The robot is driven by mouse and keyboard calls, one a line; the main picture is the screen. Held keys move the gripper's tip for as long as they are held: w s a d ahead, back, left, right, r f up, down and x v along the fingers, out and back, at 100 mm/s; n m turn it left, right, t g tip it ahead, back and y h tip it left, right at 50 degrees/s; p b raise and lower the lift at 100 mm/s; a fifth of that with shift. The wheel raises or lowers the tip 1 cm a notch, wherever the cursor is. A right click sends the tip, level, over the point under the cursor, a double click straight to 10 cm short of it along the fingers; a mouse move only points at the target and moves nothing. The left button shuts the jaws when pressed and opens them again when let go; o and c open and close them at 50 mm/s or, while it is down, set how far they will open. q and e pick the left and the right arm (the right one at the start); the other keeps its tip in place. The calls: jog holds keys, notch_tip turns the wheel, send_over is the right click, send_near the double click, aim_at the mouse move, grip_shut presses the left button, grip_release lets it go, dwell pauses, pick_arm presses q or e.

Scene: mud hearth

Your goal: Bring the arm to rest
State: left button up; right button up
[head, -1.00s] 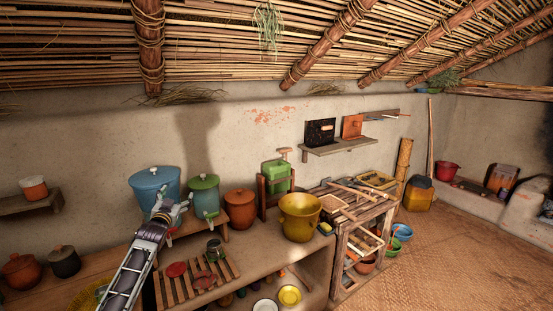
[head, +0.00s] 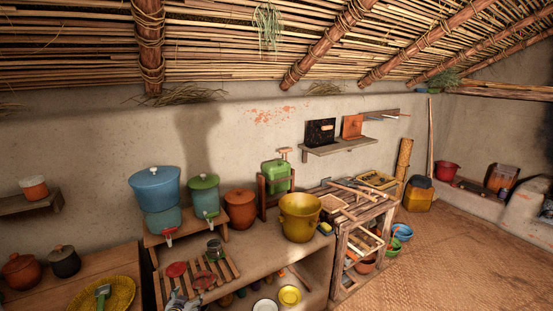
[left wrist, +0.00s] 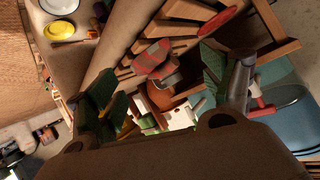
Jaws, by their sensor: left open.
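My left gripper (head: 180,302) shows only in part at the bottom edge of the head view, in front of the slatted wooden rack (head: 222,270). In the left wrist view its two fingers (left wrist: 165,92) stand wide apart, with nothing held between them. Beyond the fingers I see the rack's slats, a red patterned piece (left wrist: 150,55) and an orange-brown pot. My right gripper is not in view.
A blue dispenser (head: 156,190) and a green one (head: 204,195) stand on a small bench on the ledge. A brown pot (head: 240,209) and a yellow pot (head: 299,216) stand to the right. A yellow basket tray (head: 105,295) lies at lower left.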

pick_arm(q)
jog(key=s+d+f+g, duration=0.2)
jog(key=s+f+g, duration=0.1)
jog(key=s+f, duration=1.05)
jog(key=s+d+f+g, duration=0.3)
jog(key=s+f, duration=1)
jog(key=s, duration=0.2)
jog(key=s+d+f+g, duration=0.1)
jog(key=s+f, duration=0.2)
jog(key=s, duration=0.8)
jog(key=s+d+f+g, duration=0.2)
jog(key=s+f, duration=0.2)
jog(key=s, duration=0.8)
jog(key=s+d+f+g, duration=0.1)
jog(key=s+f, duration=0.3)
jog(key=s, duration=0.8)
jog(key=shift+d+g+h, duration=0.3)
jog(key=shift+g+h, duration=0.1)
jog(key=shift+g, duration=0.2)
